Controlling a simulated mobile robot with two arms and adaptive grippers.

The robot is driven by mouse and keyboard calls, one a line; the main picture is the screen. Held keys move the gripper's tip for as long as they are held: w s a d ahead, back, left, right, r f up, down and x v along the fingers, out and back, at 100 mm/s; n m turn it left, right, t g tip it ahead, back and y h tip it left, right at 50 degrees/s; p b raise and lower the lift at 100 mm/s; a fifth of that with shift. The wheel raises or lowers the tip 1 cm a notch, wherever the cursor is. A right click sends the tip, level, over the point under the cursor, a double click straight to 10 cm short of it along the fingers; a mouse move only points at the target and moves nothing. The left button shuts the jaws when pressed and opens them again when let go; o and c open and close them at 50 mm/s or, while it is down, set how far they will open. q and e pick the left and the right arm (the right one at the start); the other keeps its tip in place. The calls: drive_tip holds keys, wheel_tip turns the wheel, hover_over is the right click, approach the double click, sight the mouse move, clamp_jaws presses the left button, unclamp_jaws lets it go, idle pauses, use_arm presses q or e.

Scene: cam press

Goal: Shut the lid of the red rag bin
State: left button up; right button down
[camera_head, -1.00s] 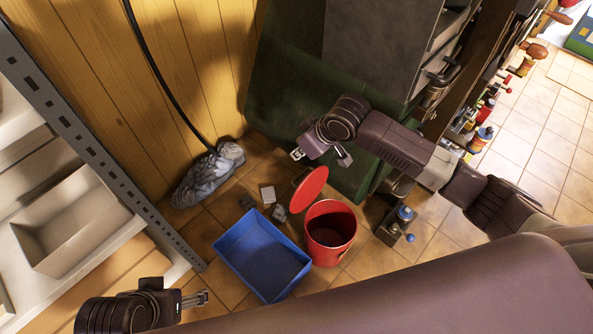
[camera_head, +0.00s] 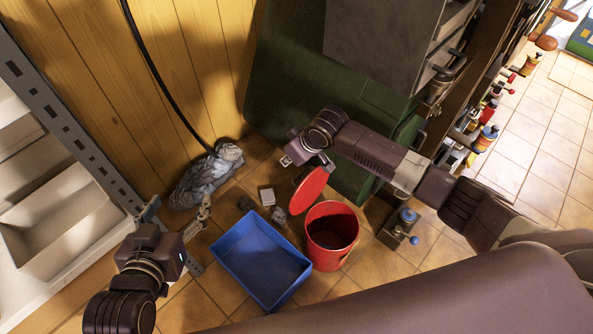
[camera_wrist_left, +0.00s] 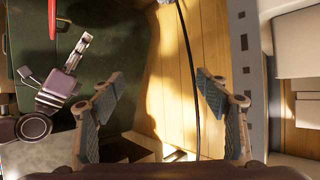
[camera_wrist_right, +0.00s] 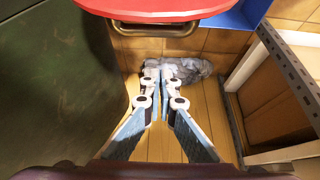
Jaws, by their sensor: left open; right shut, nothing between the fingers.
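The red rag bin (camera_head: 332,238) stands on the tiled floor, its mouth open. Its round red lid (camera_head: 310,190) is raised at the bin's far left side, tilted up off the opening. In the right wrist view the lid (camera_wrist_right: 160,8) fills the top edge, with a brass-coloured handle (camera_wrist_right: 155,31) on its rim. My right gripper (camera_wrist_right: 160,76) is shut and empty, beyond the lid on the wall side; I see no contact. In the head view it is just above the lid. My left gripper (camera_head: 176,211) is open and empty, left of the blue tray and well away from the bin.
A blue tray (camera_head: 262,262) stands directly left of the bin. Grey rags (camera_head: 205,175) lie by the wooden wall. A green cabinet (camera_head: 300,85) rises behind the bin. A small device with a blue knob (camera_head: 408,214) stands right of it. Grey shelving (camera_head: 60,110) is at left.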

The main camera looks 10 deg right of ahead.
sight(305, 186)
use_arm(q)
wheel_tip(305, 186, up, 6)
drive_tip(key=w+d+t+h, duration=0.1)
drive_tip(key=w+t, duration=0.1)
drive_tip(key=t, duration=0.1)
drive_tip(key=shift+w+d+f+b, duration=0.2)
drive_tip(key=shift+w+b, duration=0.1)
drive_tip(key=shift+b, duration=0.15)
use_arm(e)
drive_tip(key=shift+s+d+f, duration=0.4)
drive_tip(key=shift+s+d, duration=0.1)
drive_tip(key=shift+s, duration=0.25)
drive_tip(key=shift+s+d+f, duration=0.35)
drive_tip(key=shift+s+d, duration=0.1)
drive_tip(key=shift+s, duration=0.3)
